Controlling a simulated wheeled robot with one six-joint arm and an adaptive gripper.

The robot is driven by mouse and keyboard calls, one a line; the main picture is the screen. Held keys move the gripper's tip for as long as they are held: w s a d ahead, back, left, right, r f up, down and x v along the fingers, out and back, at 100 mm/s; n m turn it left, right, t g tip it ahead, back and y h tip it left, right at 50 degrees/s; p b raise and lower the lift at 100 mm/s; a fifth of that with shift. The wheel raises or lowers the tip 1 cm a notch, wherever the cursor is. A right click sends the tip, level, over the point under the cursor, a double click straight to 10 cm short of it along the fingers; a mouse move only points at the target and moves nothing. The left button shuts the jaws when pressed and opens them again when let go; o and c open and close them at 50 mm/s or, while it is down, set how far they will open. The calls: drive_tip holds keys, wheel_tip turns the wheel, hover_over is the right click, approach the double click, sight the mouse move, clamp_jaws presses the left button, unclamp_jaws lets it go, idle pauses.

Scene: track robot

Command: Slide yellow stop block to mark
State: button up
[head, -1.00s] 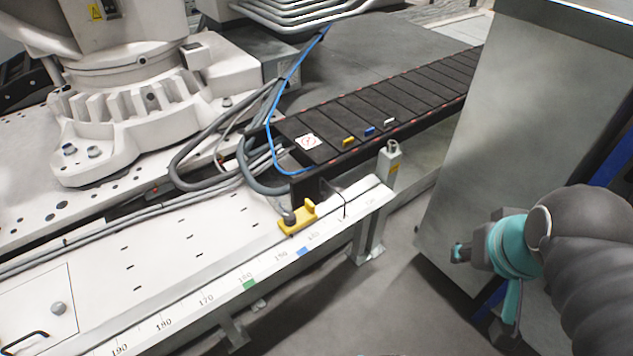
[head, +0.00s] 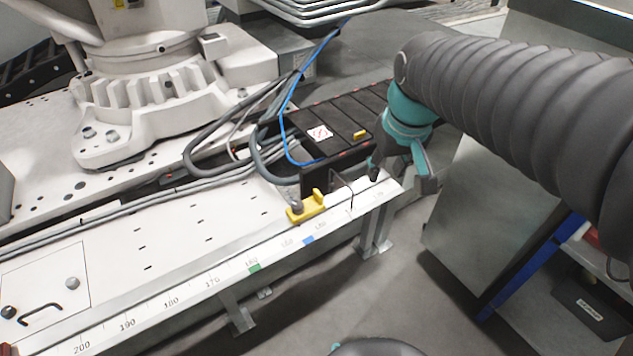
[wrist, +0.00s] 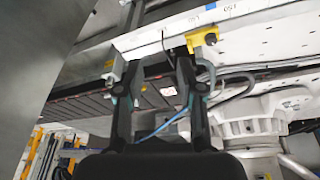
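The yellow stop block (head: 305,208) sits on the pale rail near its far right end, with a raised tab on its right side. It also shows in the wrist view (wrist: 203,38), up and right of my fingers. A blue mark (head: 308,239) and a green mark (head: 254,267) are on the numbered scale along the rail's front edge. The blue mark is close in front of the block, and the green one is farther left. My gripper (head: 400,176) is to the right of the block, apart from it. In the wrist view its two fingers (wrist: 157,62) are spread with nothing held between them.
A black cable track (head: 345,112) with a small yellow tag (head: 360,134) lies behind the block. Blue and grey cables hang beside it. A thin dark wire stands just right of the block. A grey cabinet (head: 500,215) stands at the right. The rail left of the block is clear.

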drive_tip(key=w+a+f+n+g, duration=0.2)
drive_tip(key=w+a+f, duration=0.3)
drive_tip(key=w, duration=0.5)
drive_tip(key=n+g, duration=0.1)
drive_tip(key=n, duration=0.1)
approach(318, 192)
wheel_tip(318, 192, down, 10)
drive_tip(key=shift+w+a+f+b, duration=0.1)
drive_tip(key=shift+b, duration=0.5)
clamp_jaws()
